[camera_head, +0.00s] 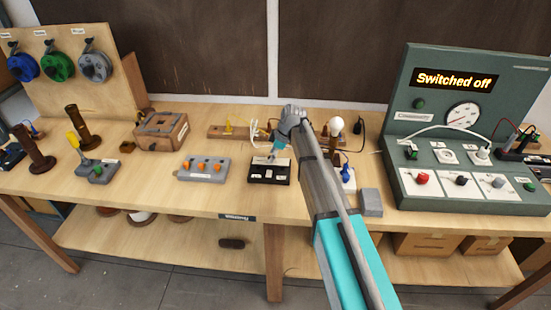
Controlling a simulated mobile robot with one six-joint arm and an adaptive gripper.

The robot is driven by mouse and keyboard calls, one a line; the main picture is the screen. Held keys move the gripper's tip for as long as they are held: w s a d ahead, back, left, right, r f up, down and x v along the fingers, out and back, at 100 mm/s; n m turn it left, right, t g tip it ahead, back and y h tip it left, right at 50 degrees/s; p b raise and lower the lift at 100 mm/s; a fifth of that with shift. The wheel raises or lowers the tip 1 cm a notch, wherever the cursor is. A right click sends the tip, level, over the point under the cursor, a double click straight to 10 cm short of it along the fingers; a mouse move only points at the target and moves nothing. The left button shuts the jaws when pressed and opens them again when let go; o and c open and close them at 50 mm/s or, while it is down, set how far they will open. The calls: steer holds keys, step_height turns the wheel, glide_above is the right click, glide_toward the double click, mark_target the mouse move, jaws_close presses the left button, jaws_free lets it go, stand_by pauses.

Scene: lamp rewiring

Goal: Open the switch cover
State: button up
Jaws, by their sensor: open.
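A low black box (269,179) with a pale strip along its top sits near the front middle of the bench and looks like the switch. I cannot tell its cover apart from its body at this size. My gripper (272,156) is over the rear part of this box, pointing down toward it. Its jaws are open, with nothing seen between them. I cannot tell whether the fingertips touch the box. The gripper hides part of the box's rear edge.
A grey block with orange knobs (205,167) stands left of the box. A small grey block (371,203) and a white bulb (336,125) are to the right. A green test panel reading "Switched off" (455,80) fills the right end. White wires (256,130) lie behind my gripper.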

steer(key=shift+f, duration=0.1)
jaws_close()
steer(key=shift+d, duration=0.3)
steer(key=shift+w+a+g, duration=0.1)
steer(key=shift+a+g, duration=0.2)
steer(key=shift+a, duration=0.1)
steer(key=shift+w, duration=0.1)
steer(key=shift+w+a+r+m+g, duration=0.15)
steer(key=shift+w+g, duration=0.2)
steer(key=shift+g, duration=0.3)
steer(key=shift+w+d+r+m+g, duration=0.15)
steer(key=shift+w+g, duration=0.2)
steer(key=shift+g, duration=0.3)
steer(key=shift+w+r+m+g+y+b, duration=0.1)
steer(key=shift+w+m+g+y+b, duration=0.1)
steer(key=shift+g+b, duration=0.3)
steer(key=shift+w+r+m+g+y+b, duration=0.15)
steer(key=shift+g+b, duration=0.1)
steer(key=shift+g, duration=0.45)
